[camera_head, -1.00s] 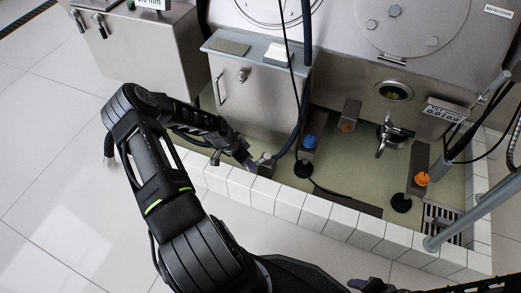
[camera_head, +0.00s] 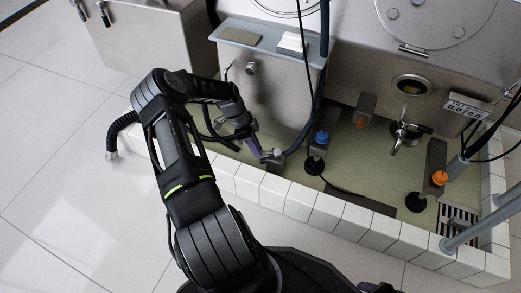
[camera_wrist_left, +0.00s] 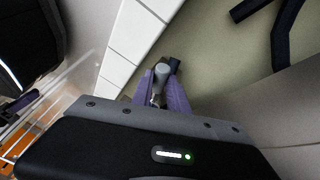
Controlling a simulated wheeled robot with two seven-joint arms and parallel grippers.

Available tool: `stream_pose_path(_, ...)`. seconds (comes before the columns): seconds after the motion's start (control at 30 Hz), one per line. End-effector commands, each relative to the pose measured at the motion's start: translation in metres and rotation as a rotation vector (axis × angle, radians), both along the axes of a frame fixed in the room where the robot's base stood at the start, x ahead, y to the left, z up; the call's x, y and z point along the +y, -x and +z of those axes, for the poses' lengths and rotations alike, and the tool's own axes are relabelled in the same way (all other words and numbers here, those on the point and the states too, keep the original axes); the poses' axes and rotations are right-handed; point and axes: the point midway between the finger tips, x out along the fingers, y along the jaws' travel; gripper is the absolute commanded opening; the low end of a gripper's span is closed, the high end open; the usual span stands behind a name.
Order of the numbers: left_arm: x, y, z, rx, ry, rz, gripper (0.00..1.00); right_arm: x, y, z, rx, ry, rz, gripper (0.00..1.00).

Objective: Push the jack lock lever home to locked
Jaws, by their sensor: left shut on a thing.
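In the left wrist view, a grey round-ended lever (camera_wrist_left: 161,73) stands between the two purple fingers of my left gripper (camera_wrist_left: 162,88). It looks like the jack lock lever, but no label on it can be read. My left gripper is shut on it. In the head view, my left gripper (camera_head: 264,153) is low inside the tiled basin, just behind the front kerb, with the small grey lever end (camera_head: 278,153) at its tips. The fingers and wrist hide the lever's lower part. Only a dark piece of my right gripper (camera_head: 377,287) shows at the bottom edge.
A white tiled kerb (camera_head: 299,204) runs along the basin front. A blue knob (camera_head: 322,137) and an orange knob (camera_head: 439,178) stand on jack-like feet. A steel cabinet (camera_head: 265,95) is behind my gripper. A tap (camera_head: 404,132) and grey pipes are at right.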

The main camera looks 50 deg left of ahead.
Motion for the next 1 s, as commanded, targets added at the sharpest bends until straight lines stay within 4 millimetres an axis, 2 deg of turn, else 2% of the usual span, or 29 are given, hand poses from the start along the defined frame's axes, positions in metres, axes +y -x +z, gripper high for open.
stream_pose_path(0.33,0.0015,0.0005,-0.0001,-0.001,-0.002,-0.002,0.0,0.0,0.0,0.0,0.0,0.0,0.0,0.59)
stream_pose_path(0.37,0.0015,0.0005,-0.0001,-0.001,-0.002,-0.002,0.2,0.0,-0.0001,0.0,0.0,0.0,0.0,0.59)
stream_pose_path(0.6,0.0011,0.0003,-0.0001,0.0,-0.002,-0.001,0.4,0.0,0.0,0.0,0.0,0.0,0.0,0.59)
stream_pose_path(0.87,0.001,0.0004,0.0005,0.0,-0.001,-0.001,0.41,0.0,0.0,0.0003,0.0,0.0,0.0,0.59)
stream_pose_path(1.0,0.0043,0.0012,0.0081,0.0,-0.003,-0.001,0.41,0.0,0.0004,0.0043,0.001,0.0,0.0,0.59)
